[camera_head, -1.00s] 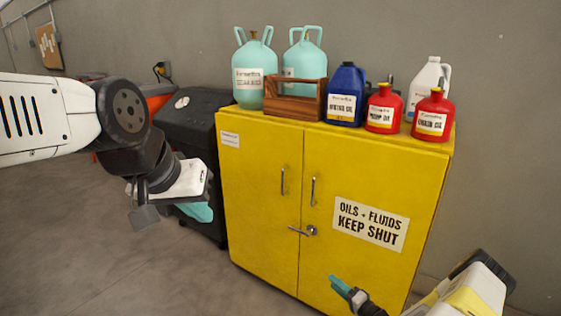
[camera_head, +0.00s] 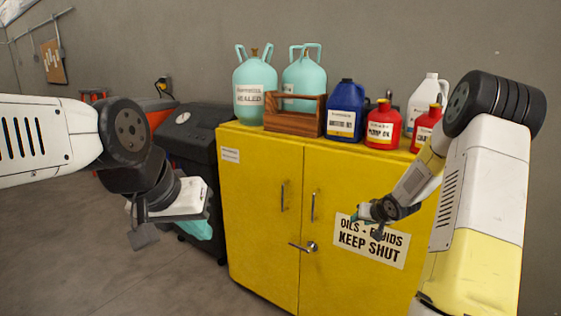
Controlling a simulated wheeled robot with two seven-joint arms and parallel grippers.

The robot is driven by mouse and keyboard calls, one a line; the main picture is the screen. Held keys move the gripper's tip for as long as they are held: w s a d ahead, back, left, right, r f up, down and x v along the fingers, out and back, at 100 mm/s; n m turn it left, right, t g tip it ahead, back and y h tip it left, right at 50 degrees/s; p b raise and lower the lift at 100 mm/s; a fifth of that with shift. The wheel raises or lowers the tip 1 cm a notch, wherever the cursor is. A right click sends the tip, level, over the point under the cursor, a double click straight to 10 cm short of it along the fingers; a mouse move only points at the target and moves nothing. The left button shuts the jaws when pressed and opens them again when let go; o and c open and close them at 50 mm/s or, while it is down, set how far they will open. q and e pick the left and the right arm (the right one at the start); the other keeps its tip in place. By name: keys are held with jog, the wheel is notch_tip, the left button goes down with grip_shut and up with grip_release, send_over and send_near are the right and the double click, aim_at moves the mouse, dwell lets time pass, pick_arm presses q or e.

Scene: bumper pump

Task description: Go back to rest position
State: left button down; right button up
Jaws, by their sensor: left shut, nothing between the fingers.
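My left gripper (camera_head: 198,229) is at the left of the head view, shut and empty, its teal fingertips pointing down, left of the yellow cabinet. My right arm comes in from the right and reaches up across the cabinet's right side. My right gripper (camera_head: 366,211) is small and dark in front of the cabinet's right door, overlapping the "KEEP SHUT" label (camera_head: 372,240). Its fingers are too small to tell open from shut. The yellow cabinet (camera_head: 262,240) has both doors closed.
On the cabinet top stand two teal tanks (camera_head: 254,85), a wooden carrier (camera_head: 293,118), a blue jug (camera_head: 345,112), red bottles (camera_head: 383,128) and a white jug (camera_head: 425,95). The floor at left is clear.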

jog(key=s+a+r+g+h, duration=0.1)
jog(key=s+a+r, duration=0.2)
jog(key=s+r, duration=0.55)
jog(key=s+a+r+h, duration=0.1)
jog(key=s+a+r, duration=0.1)
jog(key=s+r, duration=0.65)
jog(key=s+a+r+y, duration=0.1)
jog(key=s+a+r, duration=0.1)
jog(key=s, duration=0.4)
jog(key=s+a+r+n+g, duration=0.1)
jog(key=s+a, duration=0.3)
jog(key=s, duration=0.3)
jog(key=s+a+r+n+g+y, duration=0.1)
jog(key=s+a+r, duration=0.1)
jog(key=s, duration=0.5)
jog(key=shift+a+r+y, duration=0.3)
jog(key=shift+a+r, duration=0.05)
jog(key=shift+a, duration=0.05)
jog(key=shift+w, duration=0.1)
jog(key=shift+c, duration=0.5)
